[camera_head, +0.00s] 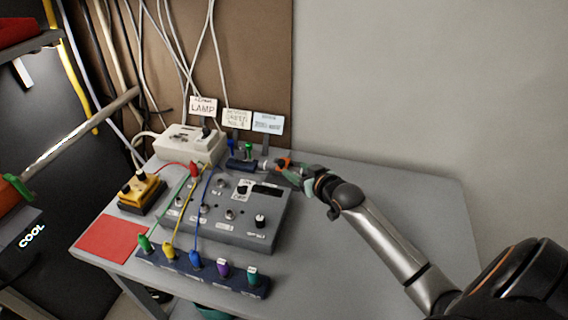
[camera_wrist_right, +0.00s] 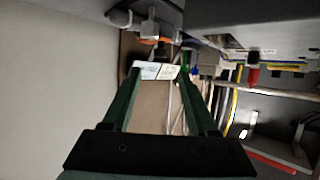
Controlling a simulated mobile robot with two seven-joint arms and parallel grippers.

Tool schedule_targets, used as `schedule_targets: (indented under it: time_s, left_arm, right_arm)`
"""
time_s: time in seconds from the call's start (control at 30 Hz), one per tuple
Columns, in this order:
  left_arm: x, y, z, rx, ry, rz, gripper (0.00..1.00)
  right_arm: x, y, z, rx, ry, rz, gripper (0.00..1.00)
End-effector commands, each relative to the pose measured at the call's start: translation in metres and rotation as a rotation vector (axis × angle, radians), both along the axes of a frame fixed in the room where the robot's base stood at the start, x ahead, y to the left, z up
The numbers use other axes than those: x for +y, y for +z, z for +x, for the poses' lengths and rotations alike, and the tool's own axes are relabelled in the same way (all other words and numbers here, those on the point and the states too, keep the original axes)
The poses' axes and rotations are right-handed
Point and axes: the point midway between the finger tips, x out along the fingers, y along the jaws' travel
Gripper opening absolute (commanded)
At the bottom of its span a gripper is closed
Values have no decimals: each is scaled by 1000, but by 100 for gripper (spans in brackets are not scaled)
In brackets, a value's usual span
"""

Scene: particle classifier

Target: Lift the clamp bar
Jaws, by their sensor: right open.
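I cannot tell for certain which part is the clamp bar. A short dark bar (camera_head: 242,164) with a pale end lies behind the grey control box, and an orange piece (camera_head: 284,162) sits at its right end. In the right wrist view an orange piece (camera_wrist_right: 151,41) beside grey and white fittings shows just beyond the fingertips. My right gripper (camera_head: 296,176) is close by on the right, partly covering this area. Its green fingers (camera_wrist_right: 160,75) are apart, with nothing visibly held between them. My left gripper is not in view.
The grey control box (camera_head: 262,232) with knobs and cables stands on the table. A socket strip (camera_head: 202,275) is in front, a white box (camera_head: 186,146) behind, and label cards (camera_head: 237,118) stand at the back. The table's right side (camera_head: 410,190) is clear under my arm.

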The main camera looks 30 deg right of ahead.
Motion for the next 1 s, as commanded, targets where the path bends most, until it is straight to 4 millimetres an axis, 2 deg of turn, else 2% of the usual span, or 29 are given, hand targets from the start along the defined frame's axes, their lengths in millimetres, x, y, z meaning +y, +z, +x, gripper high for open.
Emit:
schedule_targets:
  time_s: [0.2,0.43,0.63,0.93,1.0]
  left_arm:
    - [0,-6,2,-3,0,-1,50]
    - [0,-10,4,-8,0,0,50]
    - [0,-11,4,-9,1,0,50]
    - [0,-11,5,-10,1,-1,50]
    - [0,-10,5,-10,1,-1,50]
  right_arm:
    - [-3,-15,36,-1,-1,2,59]
    - [-5,-26,62,-2,1,1,59]
    - [-5,-30,72,-1,1,1,59]
    - [-5,-30,73,-1,1,0,59]
    - [-5,-30,73,-1,1,0,53]
